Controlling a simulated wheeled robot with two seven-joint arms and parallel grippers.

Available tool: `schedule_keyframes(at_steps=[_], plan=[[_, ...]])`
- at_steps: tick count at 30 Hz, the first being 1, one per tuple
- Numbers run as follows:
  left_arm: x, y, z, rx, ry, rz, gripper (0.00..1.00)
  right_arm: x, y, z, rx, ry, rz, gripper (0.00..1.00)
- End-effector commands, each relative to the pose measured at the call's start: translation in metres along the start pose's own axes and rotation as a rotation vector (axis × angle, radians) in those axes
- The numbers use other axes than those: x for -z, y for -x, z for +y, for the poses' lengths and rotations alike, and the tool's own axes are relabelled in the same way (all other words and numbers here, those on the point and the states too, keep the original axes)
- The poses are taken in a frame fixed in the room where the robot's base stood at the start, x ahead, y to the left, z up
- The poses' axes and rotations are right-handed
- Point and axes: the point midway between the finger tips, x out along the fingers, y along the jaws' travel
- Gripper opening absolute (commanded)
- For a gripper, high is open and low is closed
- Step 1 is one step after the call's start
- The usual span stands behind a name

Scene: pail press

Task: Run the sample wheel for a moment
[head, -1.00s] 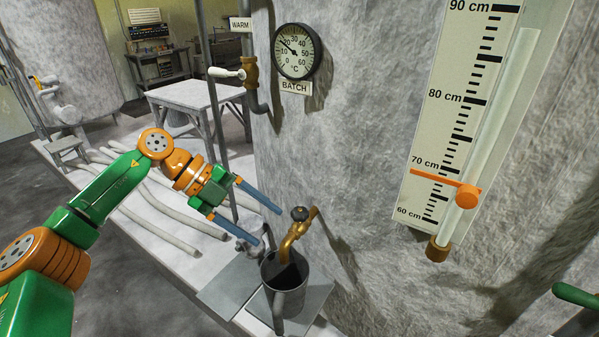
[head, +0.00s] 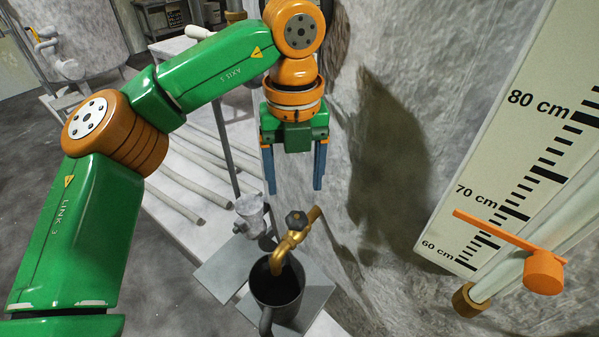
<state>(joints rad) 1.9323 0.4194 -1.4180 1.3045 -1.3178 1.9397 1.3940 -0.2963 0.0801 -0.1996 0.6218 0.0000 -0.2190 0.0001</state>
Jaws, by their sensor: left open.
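The sample wheel is the small dark handwheel (head: 296,221) on top of the brass tap (head: 290,246), which comes out of the grey vat wall. The tap's spout points down into a dark grey pail (head: 277,287), whose inside looks dark; I cannot tell its fill. My left gripper (head: 295,187) hangs fingers down above the wheel in the picture. Its two blue fingers are apart with nothing between them, and they do not touch the wheel. My right gripper is out of view.
The pail stands on a grey plate (head: 314,298) on the pale bench. A level scale (head: 505,190) with an orange pointer (head: 543,272) is on the wall at right. Another metal fitting (head: 250,214) stands left of the tap. White pipes (head: 180,203) lie further left.

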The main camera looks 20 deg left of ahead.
Motion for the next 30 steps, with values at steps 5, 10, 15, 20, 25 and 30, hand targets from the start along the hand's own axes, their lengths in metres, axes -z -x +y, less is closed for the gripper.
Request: schedule_keyframes(at_steps=[5, 10, 15, 20, 25, 30], plan=[[0.000, -0.023, 0.001, -0.002, -0.001, 0.004, 0.72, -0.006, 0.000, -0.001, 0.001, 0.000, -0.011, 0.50], [0.000, -0.049, 0.001, -0.001, -0.001, 0.005, 0.72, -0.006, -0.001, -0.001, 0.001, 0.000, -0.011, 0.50], [0.001, -0.078, 0.001, 0.000, 0.001, 0.004, 0.72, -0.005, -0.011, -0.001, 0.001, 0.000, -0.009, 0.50], [0.000, -0.087, 0.000, 0.002, 0.002, 0.003, 0.56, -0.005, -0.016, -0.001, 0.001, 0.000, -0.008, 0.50], [0.000, -0.086, 0.000, 0.002, 0.002, 0.003, 0.24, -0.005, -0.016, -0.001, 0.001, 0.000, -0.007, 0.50], [0.000, -0.086, 0.000, 0.003, 0.009, 0.002, 0.24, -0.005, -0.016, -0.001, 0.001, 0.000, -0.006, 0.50]])
